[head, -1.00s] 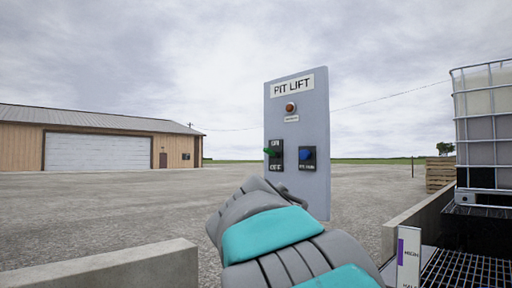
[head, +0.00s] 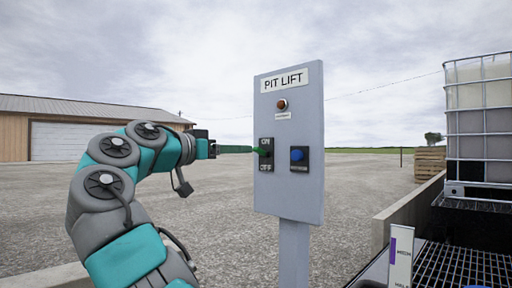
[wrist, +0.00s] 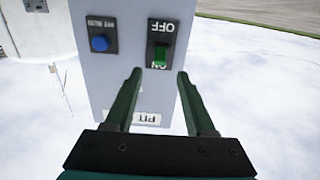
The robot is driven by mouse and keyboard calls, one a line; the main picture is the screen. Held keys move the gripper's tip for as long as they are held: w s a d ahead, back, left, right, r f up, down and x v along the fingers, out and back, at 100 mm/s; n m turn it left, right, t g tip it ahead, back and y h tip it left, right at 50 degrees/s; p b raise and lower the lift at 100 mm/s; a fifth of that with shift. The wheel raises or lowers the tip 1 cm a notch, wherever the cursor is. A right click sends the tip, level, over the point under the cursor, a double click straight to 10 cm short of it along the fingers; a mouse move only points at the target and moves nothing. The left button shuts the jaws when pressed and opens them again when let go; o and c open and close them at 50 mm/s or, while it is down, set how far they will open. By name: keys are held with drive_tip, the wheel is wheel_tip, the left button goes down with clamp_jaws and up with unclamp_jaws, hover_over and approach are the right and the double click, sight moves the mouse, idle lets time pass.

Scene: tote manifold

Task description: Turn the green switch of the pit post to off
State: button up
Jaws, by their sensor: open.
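The pit post is a grey panel (head: 290,200) headed "PIT LIFT"; it shows upside down in the wrist view (wrist: 100,70). Its green switch (head: 263,151) sits on a black plate at the panel's lower left, with ON above and OFF below. In the wrist view the green lever (wrist: 160,56) lies toward the ON label, which it partly covers. My gripper (head: 249,150) is level with the switch and just left of it. In the wrist view my gripper (wrist: 159,74) is open, its two dark green fingers either side of the lever's line, with no clear contact.
A blue button (head: 297,155) is beside the switch, with a red-brown lamp (head: 282,104) above. A caged tank (head: 480,125), a low wall (head: 405,215) and a grating (head: 465,265) are at right. Open gravel lies around the post.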

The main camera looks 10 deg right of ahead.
sight(255, 148)
drive_tip(key=shift+x, duration=3.85)
drive_tip(key=shift+r, duration=0.1)
clamp_jaws()
